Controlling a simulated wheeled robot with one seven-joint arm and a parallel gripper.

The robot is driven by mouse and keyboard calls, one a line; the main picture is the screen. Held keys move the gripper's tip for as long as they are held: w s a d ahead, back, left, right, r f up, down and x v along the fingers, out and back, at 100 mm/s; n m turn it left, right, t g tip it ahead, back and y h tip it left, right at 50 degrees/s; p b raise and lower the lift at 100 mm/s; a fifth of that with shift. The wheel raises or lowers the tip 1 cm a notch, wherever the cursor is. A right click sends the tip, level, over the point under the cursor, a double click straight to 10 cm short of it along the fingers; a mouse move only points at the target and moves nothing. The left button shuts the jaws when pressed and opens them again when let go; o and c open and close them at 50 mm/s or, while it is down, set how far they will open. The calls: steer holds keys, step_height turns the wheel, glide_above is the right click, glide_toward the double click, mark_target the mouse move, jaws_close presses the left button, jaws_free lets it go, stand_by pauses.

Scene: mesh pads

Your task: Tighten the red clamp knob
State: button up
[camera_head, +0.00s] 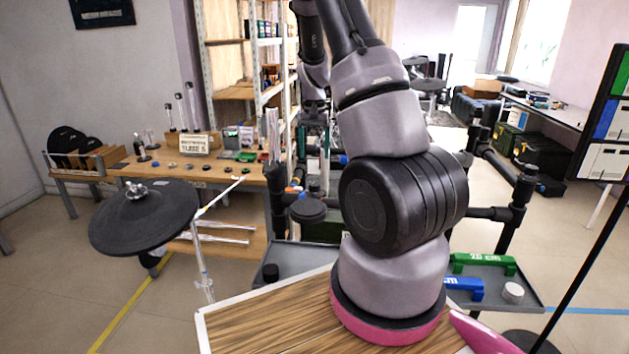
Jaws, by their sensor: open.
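My arm rises from its pink-ringed base, bends at the top of the picture and comes down behind its own large links. My gripper (314,130) hangs at the end of the far wrist link, pointing down, small and partly lost against dark items behind it. It is open, and I see nothing held in it. I cannot make out a red clamp knob for certain. Black rack tubes and clamps (524,185) stand at the right, and my arm hides the middle of the rack.
A black cymbal pad (145,215) stands at the left on a stand. A wooden workbench (215,174) with small parts is behind it. A grey tray (525,292) holds a green bar (483,264), a blue bar (463,289) and a white cylinder (512,292).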

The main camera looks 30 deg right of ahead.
mark_target(314, 183)
step_height(314, 183, down, 11)
stand_by(0.4)
jaws_close()
steer(key=shift+m, duration=0.3)
steer(key=m, duration=0.5)
steer(key=shift+w+m, duration=0.1)
steer(key=shift+m, duration=0.2)
steer(key=m, duration=0.6)
steer(key=shift+m, duration=0.4)
